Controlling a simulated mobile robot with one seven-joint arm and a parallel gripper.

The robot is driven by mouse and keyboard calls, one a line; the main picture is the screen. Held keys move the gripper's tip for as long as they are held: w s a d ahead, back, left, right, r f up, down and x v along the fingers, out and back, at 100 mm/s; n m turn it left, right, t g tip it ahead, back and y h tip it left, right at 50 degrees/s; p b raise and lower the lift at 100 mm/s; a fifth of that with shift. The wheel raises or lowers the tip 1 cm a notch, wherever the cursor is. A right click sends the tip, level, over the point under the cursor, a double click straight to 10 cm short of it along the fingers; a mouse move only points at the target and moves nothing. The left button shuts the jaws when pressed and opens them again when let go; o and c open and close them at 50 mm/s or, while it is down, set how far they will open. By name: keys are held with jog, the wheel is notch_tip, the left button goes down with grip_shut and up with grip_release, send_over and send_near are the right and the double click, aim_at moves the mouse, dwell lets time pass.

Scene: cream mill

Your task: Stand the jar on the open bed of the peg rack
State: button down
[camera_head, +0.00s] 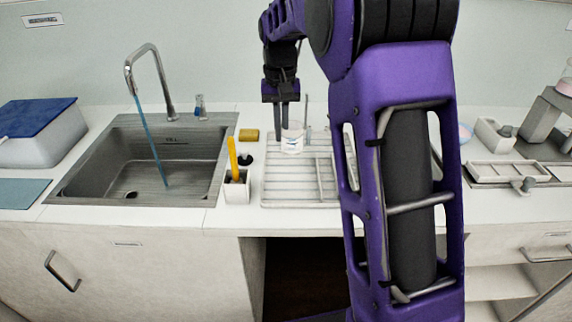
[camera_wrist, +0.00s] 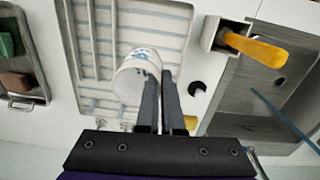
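The jar (camera_head: 292,142) is white with blue print and looks upright at the back left of the peg rack (camera_head: 287,204). In the wrist view the jar (camera_wrist: 130,86) is over the ribbed bed of the rack (camera_wrist: 97,15). My gripper (camera_head: 282,128) points down at the jar's left side. In the wrist view my gripper (camera_wrist: 160,76) has its fingers close together, one across the jar's near rim and one outside; they look shut on its wall. I cannot tell whether the jar's base touches the bed.
A white holder (camera_head: 237,188) with a yellow-handled tool stands left of the rack, beside the sink (camera_head: 125,150). A yellow sponge (camera_head: 249,134) and a small black item (camera_head: 245,158) are near. My arm hides part of the rack's right side. The front of the bed is clear.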

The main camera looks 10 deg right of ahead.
jog(key=shift+w, duration=0.3)
notch_tip(320, 180, down, 10)
jog(key=shift+b, duration=0.55)
jog(key=shift+f, duration=0.1)
jog(key=c, duration=1.1)
grip_release()
jog(key=shift+o, duration=0.2)
notch_tip(320, 180, up, 12)
jog(key=shift+w+r+p, duration=0.1)
jog(key=shift+r+p, duration=0.05)
jog(key=shift+p, duration=0.55)
